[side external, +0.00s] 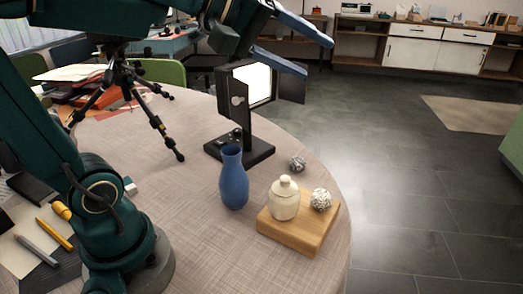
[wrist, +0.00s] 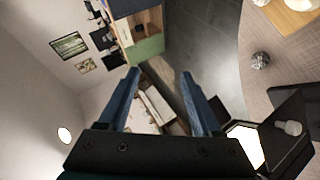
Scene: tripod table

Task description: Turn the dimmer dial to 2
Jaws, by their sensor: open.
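A black lamp (side external: 228,104) with a lit white panel and open side flaps stands on a black base (side external: 258,150) on the round table. A pale round knob (side external: 238,101) sits on the lamp's side, and small dark controls (side external: 235,132) sit on the base. I cannot tell which is the dimmer dial, and no numbers are readable. In the wrist view, the pale knob (wrist: 289,127) shows at lower right. My gripper (side external: 318,59) is raised above the lamp, apart from it. Its two blue fingers are spread and empty in the wrist view (wrist: 160,72).
A blue vase (side external: 234,180) stands close in front of the base. A wooden board (side external: 296,236) holds a cream jar (side external: 285,198) and a crumpled ball (side external: 321,199). Another ball (side external: 297,163) lies nearby. A black tripod (side external: 128,90) stands left of the lamp.

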